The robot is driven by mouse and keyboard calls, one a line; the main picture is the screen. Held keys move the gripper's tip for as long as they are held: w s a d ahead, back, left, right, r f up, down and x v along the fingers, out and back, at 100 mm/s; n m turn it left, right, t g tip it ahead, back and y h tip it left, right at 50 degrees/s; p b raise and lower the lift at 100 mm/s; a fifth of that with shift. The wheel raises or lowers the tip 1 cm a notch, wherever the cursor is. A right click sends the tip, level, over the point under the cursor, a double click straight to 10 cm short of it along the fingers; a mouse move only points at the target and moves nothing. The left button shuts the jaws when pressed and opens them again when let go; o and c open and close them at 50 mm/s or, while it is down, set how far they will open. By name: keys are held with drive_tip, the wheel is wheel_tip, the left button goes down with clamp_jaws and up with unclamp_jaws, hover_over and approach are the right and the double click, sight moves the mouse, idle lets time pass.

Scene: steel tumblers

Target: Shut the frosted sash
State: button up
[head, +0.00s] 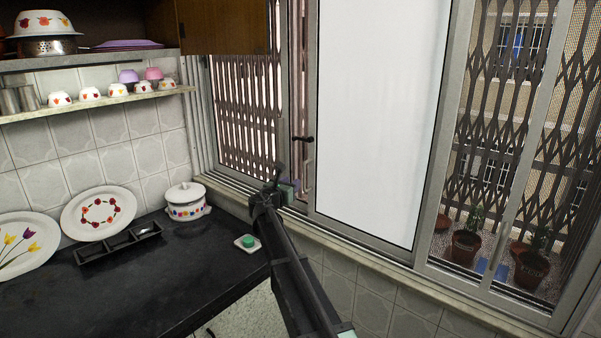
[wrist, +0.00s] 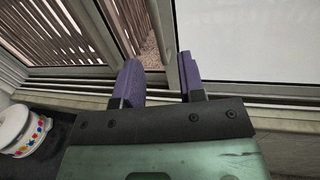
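The frosted sash (head: 380,110) is a white panel in a grey metal frame, in the middle of the window in the head view. In the wrist view its pale pane (wrist: 245,40) is at the upper right. A dark handle (head: 303,139) shows near its left edge. My gripper (head: 288,186) is low at the sash's left edge, just above the sill. In the wrist view the purple fingers (wrist: 160,75) are apart with a gap between them. The sash's left upright appears beyond that gap, close to the right finger; I cannot tell whether they touch.
Lattice bars (head: 245,110) show left of the sash, and potted plants (head: 466,245) outside at right. A dark counter (head: 150,285) holds a lidded white pot (head: 187,204), a green sponge on a dish (head: 247,242) and a black tray (head: 117,246). Shelves hang at upper left.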

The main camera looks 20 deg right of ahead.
sight(304, 174)
drive_tip(key=x, duration=1.1)
drive_tip(key=shift+w+a+f, duration=0.15)
drive_tip(key=shift+w+f, duration=0.05)
clamp_jaws()
